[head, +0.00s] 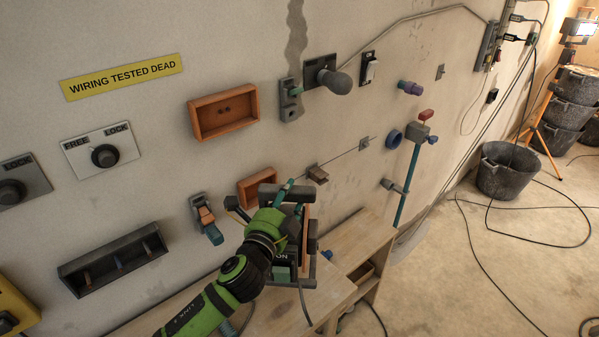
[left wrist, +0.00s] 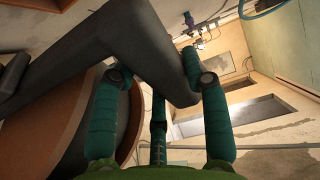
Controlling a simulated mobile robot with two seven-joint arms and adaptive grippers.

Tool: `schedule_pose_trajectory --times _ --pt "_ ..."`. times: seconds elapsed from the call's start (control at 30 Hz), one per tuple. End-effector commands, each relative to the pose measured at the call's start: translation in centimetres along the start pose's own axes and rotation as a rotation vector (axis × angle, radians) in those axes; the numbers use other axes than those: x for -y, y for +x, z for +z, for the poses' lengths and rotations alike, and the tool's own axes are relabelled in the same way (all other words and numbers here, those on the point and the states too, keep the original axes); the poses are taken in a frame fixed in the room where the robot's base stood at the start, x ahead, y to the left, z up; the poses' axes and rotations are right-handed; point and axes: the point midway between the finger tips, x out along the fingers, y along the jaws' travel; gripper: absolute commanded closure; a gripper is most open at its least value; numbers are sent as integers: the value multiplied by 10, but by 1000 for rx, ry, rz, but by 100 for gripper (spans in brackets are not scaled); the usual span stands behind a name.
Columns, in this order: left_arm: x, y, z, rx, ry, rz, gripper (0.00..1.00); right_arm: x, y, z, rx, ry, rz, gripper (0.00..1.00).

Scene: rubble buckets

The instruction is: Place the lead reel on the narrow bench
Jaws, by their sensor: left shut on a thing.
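The lead reel has a dark frame and a brown round flange (head: 312,241), and in the head view it hangs over the pale wooden bench (head: 349,244). My left gripper (head: 282,194) is shut on the reel's dark frame bar. In the left wrist view, the teal fingers (left wrist: 158,95) close around the thick dark bar, with the reel's brown flange (left wrist: 38,128) to the left. My arm and gripper hide part of the reel. I cannot tell whether its underside touches the bench. My right gripper is not in view.
The wall behind carries wooden boxes (head: 223,113), a dark tray (head: 113,259), knobs and a teal pipe (head: 407,184). A black bucket (head: 507,170) stands on the floor at the right, with loose cables around it.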

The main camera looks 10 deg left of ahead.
Motion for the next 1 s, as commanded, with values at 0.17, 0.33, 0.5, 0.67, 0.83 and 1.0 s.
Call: schedule_pose_trajectory --times 0.17,0.33,0.5,0.67,0.83,1.0 --pt "-9 -24 7 -2 2 -12 100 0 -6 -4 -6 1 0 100" --pt "-14 -32 9 -3 2 -15 100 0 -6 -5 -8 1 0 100" --pt "-32 -33 10 0 -1 -10 100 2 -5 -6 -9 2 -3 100" --pt "-51 -32 10 0 0 -11 100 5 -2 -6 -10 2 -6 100" --pt "-56 -32 10 -2 1 -13 100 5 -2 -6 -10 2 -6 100" --pt "-55 -32 10 -2 1 -13 100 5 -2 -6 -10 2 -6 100"
